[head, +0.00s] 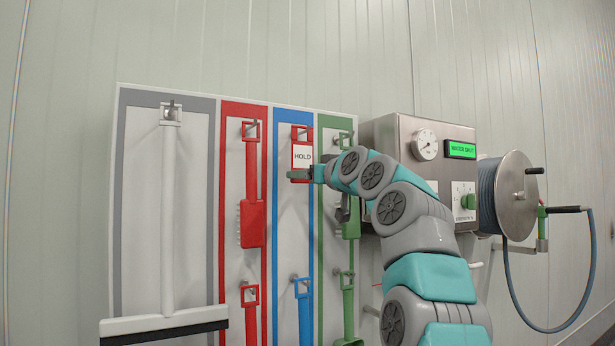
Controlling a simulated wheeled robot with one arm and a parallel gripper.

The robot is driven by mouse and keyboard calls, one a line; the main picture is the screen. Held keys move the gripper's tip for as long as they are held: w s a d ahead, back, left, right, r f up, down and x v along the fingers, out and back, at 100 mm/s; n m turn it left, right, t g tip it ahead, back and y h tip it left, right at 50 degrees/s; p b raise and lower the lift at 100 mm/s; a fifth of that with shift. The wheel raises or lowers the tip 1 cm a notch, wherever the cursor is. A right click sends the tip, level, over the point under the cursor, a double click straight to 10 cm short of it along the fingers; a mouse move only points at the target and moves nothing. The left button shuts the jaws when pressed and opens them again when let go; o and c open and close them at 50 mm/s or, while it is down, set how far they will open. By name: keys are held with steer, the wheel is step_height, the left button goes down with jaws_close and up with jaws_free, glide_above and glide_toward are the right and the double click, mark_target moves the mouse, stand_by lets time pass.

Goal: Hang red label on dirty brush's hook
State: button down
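The red label (302,142) has a red frame and a white face reading HOLD. It is upright in front of the upper hook (303,131) of the blue panel. The hook shows within the label's top opening; I cannot tell if the label's weight rests on it. My gripper (299,174) is at the label's lower edge, reaching in from the right. I cannot see whether its fingers are closed on the label. No brush shows at this upper blue hook. A red brush (252,220) hangs to the left and a green brush (349,222) to the right. Dirt is not discernible on either.
The board's grey panel holds a white squeegee (167,220). Lower hooks hold a blue-handled tool (303,310), a red one (250,315) and a green one (348,310). A steel control box (400,135) and hose reel (515,195) stand right, close behind my arm.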

steer(key=shift+f, duration=0.3)
jaws_free()
stand_by(0.3)
steer(key=b+v, duration=0.4)
steer(key=v, duration=0.3)
steer(key=shift+s+d, duration=0.25)
steer(key=shift+s, duration=0.1)
stand_by(0.4)
